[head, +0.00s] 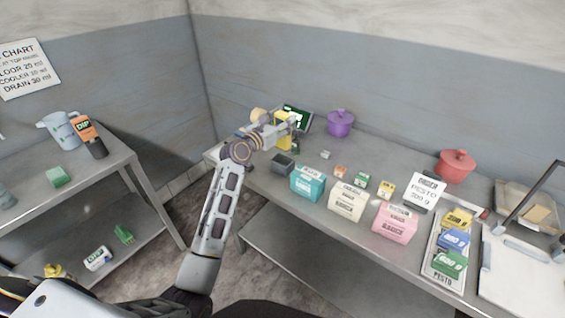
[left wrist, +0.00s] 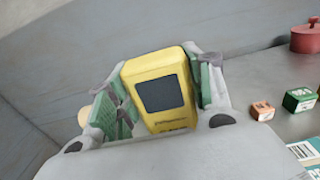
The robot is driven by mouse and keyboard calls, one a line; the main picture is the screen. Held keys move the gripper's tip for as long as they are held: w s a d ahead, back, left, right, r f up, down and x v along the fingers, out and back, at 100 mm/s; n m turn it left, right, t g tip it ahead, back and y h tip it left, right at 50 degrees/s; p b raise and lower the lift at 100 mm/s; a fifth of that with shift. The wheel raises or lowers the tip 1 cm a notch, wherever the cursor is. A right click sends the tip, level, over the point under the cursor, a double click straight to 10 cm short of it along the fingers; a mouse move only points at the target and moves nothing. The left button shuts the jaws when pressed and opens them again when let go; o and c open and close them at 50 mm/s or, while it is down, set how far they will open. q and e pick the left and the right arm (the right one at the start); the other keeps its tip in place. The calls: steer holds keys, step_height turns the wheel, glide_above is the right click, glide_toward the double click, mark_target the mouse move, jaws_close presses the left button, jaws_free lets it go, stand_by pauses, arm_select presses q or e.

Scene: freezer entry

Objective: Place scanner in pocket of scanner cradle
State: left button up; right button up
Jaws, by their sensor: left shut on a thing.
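The scanner (left wrist: 160,118) is yellow with a dark screen. In the left wrist view it sits slightly tilted between the green-padded fingers of my left gripper (left wrist: 160,85), which is shut on it. In the head view the scanner (head: 282,133) is held at the far left end of the long table, partly hidden by the gripper (head: 284,127). A small dark grey open-topped box (head: 283,165), which looks like the scanner cradle, stands on the table just in front of and below the scanner. Its pocket is too small to make out. My right gripper is not in view.
A dark screen with green text (head: 297,114) and a purple pot (head: 340,123) stand behind the scanner. Teal (head: 308,183), cream (head: 347,202) and pink (head: 394,222) packs line the front edge. A red pot (head: 456,166) is further right. A side table (head: 110,176) stands left across a gap.

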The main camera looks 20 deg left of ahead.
mark_target(280, 147)
arm_select(q)
step_height(280, 147, down, 6)
steer(key=shift+r+b, duration=0.1)
steer(key=shift+b, duration=0.35)
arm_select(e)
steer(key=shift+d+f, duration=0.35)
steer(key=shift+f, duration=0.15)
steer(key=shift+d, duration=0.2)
arm_select(q)
steer(key=shift+f+b, duration=0.4)
steer(key=shift+f, duration=1.6)
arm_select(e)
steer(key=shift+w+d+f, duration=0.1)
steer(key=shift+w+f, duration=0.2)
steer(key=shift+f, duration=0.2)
arm_select(q)
steer(key=shift+f, duration=0.15)
steer(key=o, duration=1.1)
steer(key=shift+o, duration=0.2)
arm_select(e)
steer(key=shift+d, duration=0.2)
